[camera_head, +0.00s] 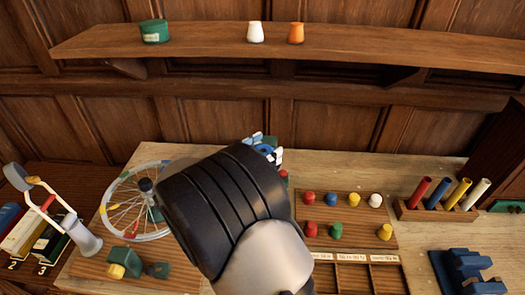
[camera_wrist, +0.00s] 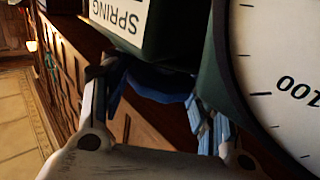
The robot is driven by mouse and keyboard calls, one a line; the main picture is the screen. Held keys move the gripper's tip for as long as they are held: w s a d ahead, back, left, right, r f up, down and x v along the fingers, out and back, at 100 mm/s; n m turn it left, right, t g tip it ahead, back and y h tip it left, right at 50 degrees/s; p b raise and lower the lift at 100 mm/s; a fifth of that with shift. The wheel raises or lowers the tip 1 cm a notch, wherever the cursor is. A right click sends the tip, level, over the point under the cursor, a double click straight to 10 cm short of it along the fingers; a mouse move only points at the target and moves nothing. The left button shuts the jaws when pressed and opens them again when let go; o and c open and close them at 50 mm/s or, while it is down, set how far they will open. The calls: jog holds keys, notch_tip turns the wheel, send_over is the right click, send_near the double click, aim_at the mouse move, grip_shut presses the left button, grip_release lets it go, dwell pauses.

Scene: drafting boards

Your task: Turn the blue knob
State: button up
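A blue round knob (camera_wrist: 160,84) shows in the wrist view under a dark green housing (camera_wrist: 170,35) with a white "SPRING" label. A white dial face (camera_wrist: 285,75) marked "100" is at the right. My gripper (camera_wrist: 158,108) has its fingers apart, one on each side of the knob. I cannot tell whether the blue-padded tips touch it. In the head view my dark arm hides most of the device; only blue, green and white bits show beside the gripper, and I cannot separate them.
Right of my arm, a wooden board (camera_head: 343,244) carries several coloured pegs, one blue (camera_head: 330,199). A spoked wheel (camera_head: 136,205) stands left. A rack of coloured tubes (camera_head: 440,210) and blue blocks (camera_head: 466,270) are right. A shelf (camera_head: 350,43) runs along the back wall.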

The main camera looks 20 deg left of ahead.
jog(key=shift+o, duration=1.3)
jog(key=v, duration=1.2)
jog(key=shift+s, duration=0.15)
